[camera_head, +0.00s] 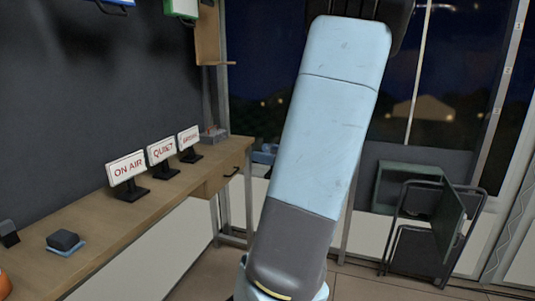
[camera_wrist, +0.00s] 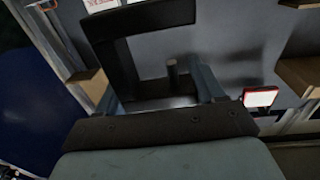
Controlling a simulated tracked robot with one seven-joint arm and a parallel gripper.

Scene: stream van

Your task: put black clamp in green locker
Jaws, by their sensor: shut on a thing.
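The black clamp (camera_wrist: 120,52), a thick C-shaped frame, fills the upper middle of the wrist view. My gripper (camera_wrist: 158,84) is shut on it, with a finger on either side of its lower part. In the head view my arm rises through the middle and my gripper's fingers cannot be made out. The green locker (camera_head: 408,170) is a dark green box at the right of the head view, well below the arm's upper end. Its door (camera_head: 452,218) hangs open toward the right. Its interior is dark.
A wooden bench (camera_head: 120,232) runs along the left with several lit signs, including an ON AIR sign (camera_head: 127,170), and a dark block on a blue base (camera_head: 64,242). A black folding frame (camera_head: 418,250) stands by the locker. Floor shows between bench and locker.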

